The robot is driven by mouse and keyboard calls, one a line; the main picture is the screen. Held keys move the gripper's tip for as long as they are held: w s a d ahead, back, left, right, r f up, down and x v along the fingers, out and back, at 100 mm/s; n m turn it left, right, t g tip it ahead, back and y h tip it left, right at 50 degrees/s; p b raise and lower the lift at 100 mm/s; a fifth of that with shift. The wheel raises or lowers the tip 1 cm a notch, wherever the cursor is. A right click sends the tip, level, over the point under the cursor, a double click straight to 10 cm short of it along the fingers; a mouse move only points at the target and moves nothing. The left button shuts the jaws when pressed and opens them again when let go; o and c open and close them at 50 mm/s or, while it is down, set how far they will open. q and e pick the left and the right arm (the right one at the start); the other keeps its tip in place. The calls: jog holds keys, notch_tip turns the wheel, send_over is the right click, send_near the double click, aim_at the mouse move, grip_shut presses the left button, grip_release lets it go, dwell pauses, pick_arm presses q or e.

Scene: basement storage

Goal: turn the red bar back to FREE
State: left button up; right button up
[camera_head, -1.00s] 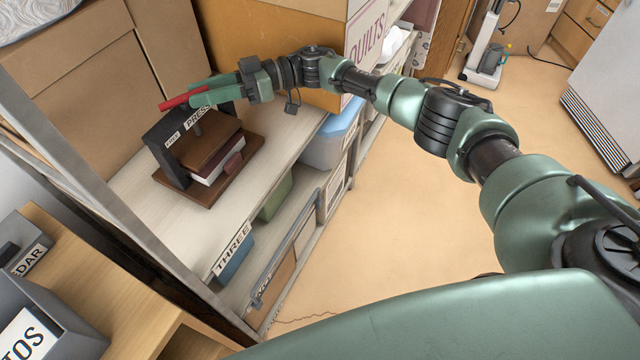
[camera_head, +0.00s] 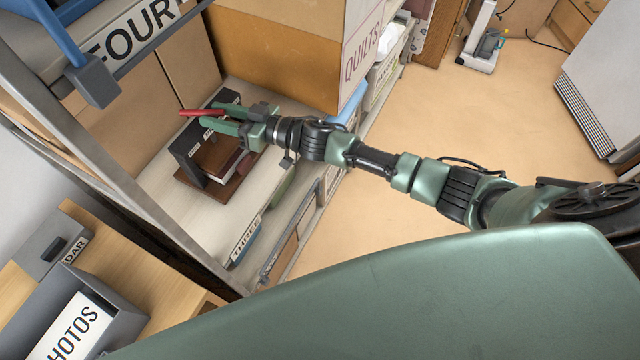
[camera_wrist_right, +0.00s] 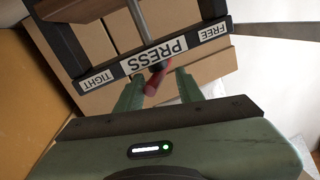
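The red bar (camera_head: 190,113) is on top of a dark book press (camera_head: 186,150) on the shelf. In the right wrist view the red bar (camera_wrist_right: 153,84) is below the PRESS label (camera_wrist_right: 157,55), with the TIGHT label (camera_wrist_right: 99,79) to the left and the FREE label (camera_wrist_right: 213,33) to the right. My right gripper (camera_head: 213,115) is at the top of the press. Its two fingers are apart, with the bar between them in the wrist view (camera_wrist_right: 158,82); I see gaps beside the bar. My left gripper is not in view.
The press stands on a pale shelf (camera_head: 240,207) labelled THREE. A large QUILTS box (camera_head: 280,60) is close behind my right wrist. Cardboard boxes (camera_head: 135,115) back the press. A FOUR shelf edge (camera_head: 135,35) is above left. A PHOTOS box (camera_head: 85,325) is at lower left.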

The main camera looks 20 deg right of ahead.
jog(key=s+d+m+t+h+b, duration=0.2)
jog(key=s+d, duration=0.3)
jog(key=s, duration=0.2)
jog(key=s+d+f+m+g+h, duration=0.4)
jog(key=s+d+f+h, duration=0.6)
jog(key=f, duration=0.5)
jog(key=shift+s+d+g+h, duration=0.3)
jog(key=shift+s+d+g, duration=0.1)
jog(key=shift+s+d, duration=0.35)
jog(key=shift+a+f, duration=0.1)
jog(key=shift+c, duration=0.5)
